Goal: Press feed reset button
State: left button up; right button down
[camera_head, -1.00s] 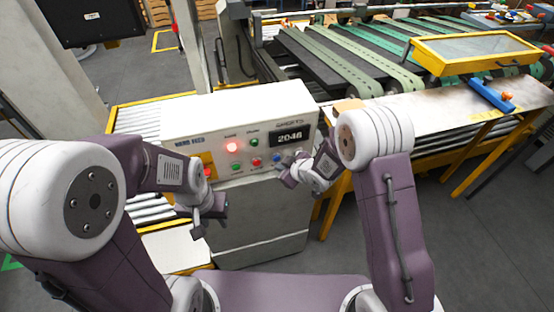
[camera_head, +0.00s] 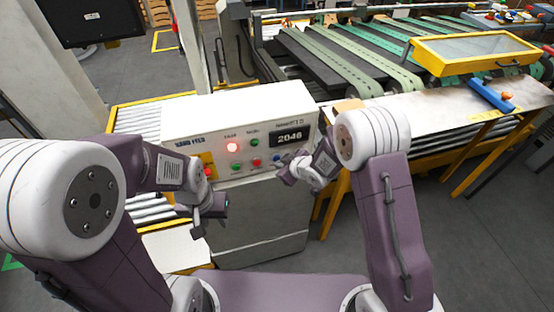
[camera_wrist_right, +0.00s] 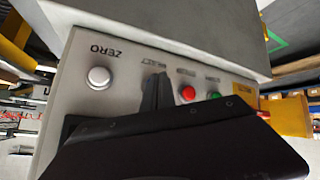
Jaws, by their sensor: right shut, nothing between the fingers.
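The feed control box (camera_head: 185,112) has a front panel with a lit red lamp (camera_head: 232,147), a green button (camera_head: 235,167), a red button (camera_head: 256,162) and a display reading 2046 (camera_head: 291,136). My right gripper (camera_head: 283,177) is at the panel's lower right. In the right wrist view the panel is upside down, and the shut, empty fingertips (camera_wrist_right: 155,88) cover the spot under a partly hidden, blurred label. A white button (camera_wrist_right: 98,77) marked ZERO is on one side, a red button (camera_wrist_right: 188,93) on the other. I cannot tell if the fingertips touch the panel. My left gripper (camera_head: 203,218) hangs left of the box front.
A yellow plate with a red button (camera_head: 208,171) is at the panel's left end. A roller conveyor (camera_head: 137,118) lies left of the box. A belt table with a yellow-framed cover (camera_head: 475,52) and a blue tool (camera_head: 490,95) are to the right.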

jog(key=shift+w+a, duration=0.15)
jog(key=shift+w, duration=0.25)
dwell(0.3)
jog(key=shift+s+d, duration=0.3)
jog(key=shift+s, duration=0.6)
jog(key=s, duration=0.1)
jog(key=s+d+b, duration=0.1)
jog(key=s, duration=0.1)
jog(key=s+b, duration=0.1)
jog(key=shift+s+d, duration=0.25)
jog(key=shift+s, duration=0.1)
dwell(0.5)
